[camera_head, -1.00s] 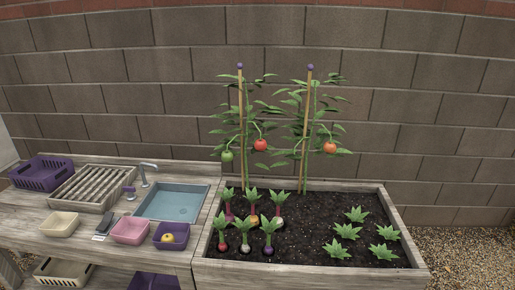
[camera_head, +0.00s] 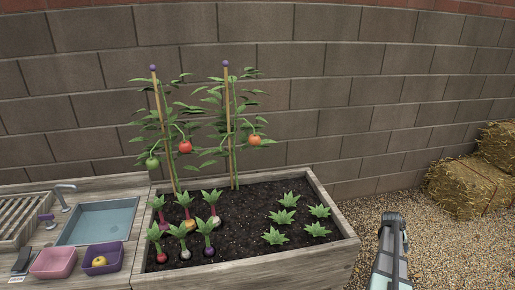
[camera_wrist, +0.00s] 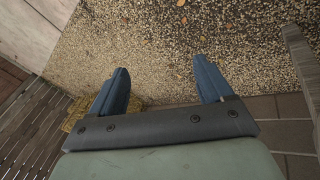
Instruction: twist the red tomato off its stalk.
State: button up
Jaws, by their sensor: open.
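The red tomato (camera_head: 185,147) hangs from the left staked plant (camera_head: 160,125) at the back of the raised bed in the head view. A green tomato (camera_head: 152,162) hangs on the same plant, to its left. An orange-red tomato (camera_head: 254,140) hangs on the right staked plant (camera_head: 229,115). My gripper (camera_wrist: 161,64) is open and empty in the wrist view, its two blue fingers spread above gravel. The tomatoes and plants are out of the wrist view. Part of my arm shows at the lower right of the head view, well apart from the plants.
The wooden raised bed (camera_head: 335,222) holds root vegetables (camera_head: 184,228) at front left and leafy plants (camera_head: 285,216) at right. A counter with a sink (camera_head: 98,222) and a purple tub (camera_head: 103,258) stands left. A block wall (camera_head: 350,90) is behind; straw bales (camera_head: 465,186) lie right.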

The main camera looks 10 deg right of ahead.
jog(key=w+a+r+t+h, duration=0.1)
jog(key=w+a+r+t, duration=0.1)
jog(key=w+a+r, duration=0.55)
jog(key=w+a+r+t+h, duration=0.2)
jog(key=w+r, duration=0.8)
jog(key=r, duration=0.2)
jog(key=w+a+r+t+y, duration=0.1)
jog(key=w+a+r, duration=0.2)
jog(key=a, duration=0.6)
jog(key=w+a+r+t, duration=0.2)
jog(key=w+a+r, duration=0.2)
jog(key=a, duration=0.5)
jog(key=w+a+r+t+y, duration=0.1)
jog(key=w+a+r, duration=0.2)
jog(key=a, duration=0.6)
jog(key=n+t+y, duration=0.2)
jog(key=t+y, duration=0.3)
jog(key=y, duration=0.1)
send_near(185, 146)
jog(key=x, duration=1.2)
jog(key=shift+w, duration=0.1)
jog(key=shift+c, duration=0.5)
